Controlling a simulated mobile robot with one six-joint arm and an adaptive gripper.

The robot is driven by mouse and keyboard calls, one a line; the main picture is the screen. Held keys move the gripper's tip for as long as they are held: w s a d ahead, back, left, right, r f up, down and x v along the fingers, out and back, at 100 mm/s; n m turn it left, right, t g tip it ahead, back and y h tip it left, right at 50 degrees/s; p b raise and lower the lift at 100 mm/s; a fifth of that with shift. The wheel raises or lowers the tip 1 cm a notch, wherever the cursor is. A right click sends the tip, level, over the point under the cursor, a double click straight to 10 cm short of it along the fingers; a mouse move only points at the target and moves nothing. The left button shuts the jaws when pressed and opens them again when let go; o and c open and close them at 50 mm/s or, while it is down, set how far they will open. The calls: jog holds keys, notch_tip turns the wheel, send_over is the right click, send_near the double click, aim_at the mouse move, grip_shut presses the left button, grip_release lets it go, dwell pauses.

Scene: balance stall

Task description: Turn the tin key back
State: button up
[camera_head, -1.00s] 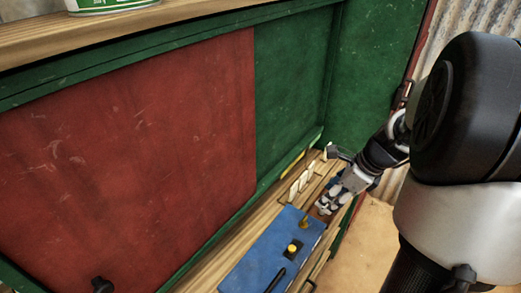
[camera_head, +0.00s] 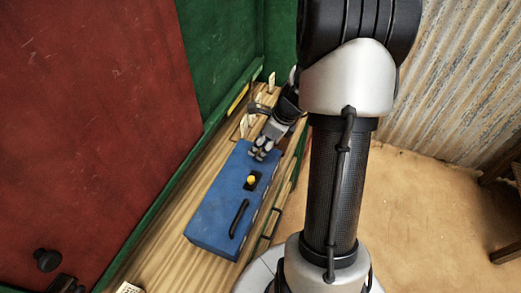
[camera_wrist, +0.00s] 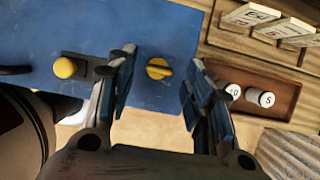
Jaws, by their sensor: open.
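A yellow key (camera_wrist: 159,69) sits on the blue tin box (camera_wrist: 185,35). In the wrist view it shows between the fingertips of my open gripper (camera_wrist: 158,88), nearer the left finger, with nothing held. I cannot tell how far the fingertips are above the box. In the head view my gripper (camera_head: 262,150) is over the far end of the blue box (camera_head: 212,215) and hides the key. A yellow round button (camera_head: 251,180) on a dark base and a black handle (camera_head: 239,217) are on the same box; the button also shows in the wrist view (camera_wrist: 65,68).
The box lies on a wooden counter (camera_head: 160,235). White numbered cards (camera_wrist: 250,15) stand beside it, near a tray (camera_wrist: 285,112) with small numbered cylinders. A red panel (camera_head: 90,110) with a black knob (camera_head: 47,260) rises at left.

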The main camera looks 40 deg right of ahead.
jog(key=shift+x, duration=0.75)
jog(key=shift+c, duration=0.3)
jog(key=c, duration=1)
